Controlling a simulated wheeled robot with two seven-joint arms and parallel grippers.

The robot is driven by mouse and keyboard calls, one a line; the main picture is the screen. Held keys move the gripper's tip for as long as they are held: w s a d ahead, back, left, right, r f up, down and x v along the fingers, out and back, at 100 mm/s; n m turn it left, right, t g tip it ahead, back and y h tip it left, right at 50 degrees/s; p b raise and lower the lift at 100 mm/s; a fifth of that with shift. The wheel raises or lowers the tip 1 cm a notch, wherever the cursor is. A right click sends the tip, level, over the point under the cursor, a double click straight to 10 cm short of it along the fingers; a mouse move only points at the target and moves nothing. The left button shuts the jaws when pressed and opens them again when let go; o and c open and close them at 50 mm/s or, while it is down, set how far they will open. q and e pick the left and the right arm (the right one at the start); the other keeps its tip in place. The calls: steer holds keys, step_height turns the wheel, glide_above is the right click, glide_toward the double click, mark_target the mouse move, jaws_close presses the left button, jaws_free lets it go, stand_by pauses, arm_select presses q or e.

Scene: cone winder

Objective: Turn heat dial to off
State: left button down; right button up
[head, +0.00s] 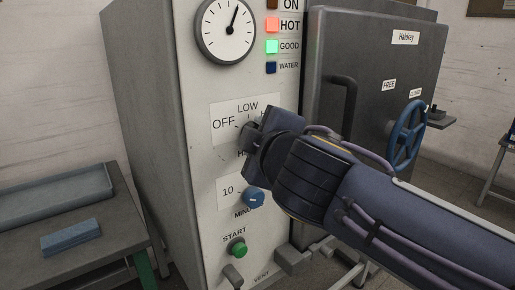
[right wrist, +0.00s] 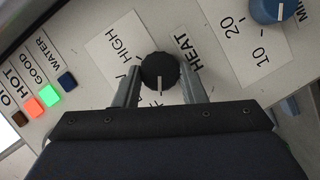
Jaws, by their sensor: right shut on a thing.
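The heat dial (right wrist: 160,68) is a round black knob with a white pointer line, in the right wrist view. Its line points down in that view, away from the word HIGH and toward my palm. My right gripper (head: 250,136) is at the dial in the head view, with a finger on each side of it, shut on it. The dial's label plate (head: 226,110) shows OFF at left and LOW at top in the head view. My gripper covers most of the dial there. In the right wrist view OFF is hidden. My left gripper is not in view.
Below are the blue minutes dial (head: 254,197) and the green start button (head: 238,249). Lamps beside HOT (head: 272,25) and GOOD (head: 272,46) are lit. A grey door (head: 350,45) with a blue handwheel (head: 405,135) stands right. A table (head: 90,262) with a blue block stands left.

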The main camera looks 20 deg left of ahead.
stand_by(0.3)
steer(key=o, duration=1)
steer(key=shift+s, duration=0.1)
steer(key=v, duration=0.7)
steer(key=shift+s+d+b, duration=0.2)
steer(key=shift+s+b, duration=0.1)
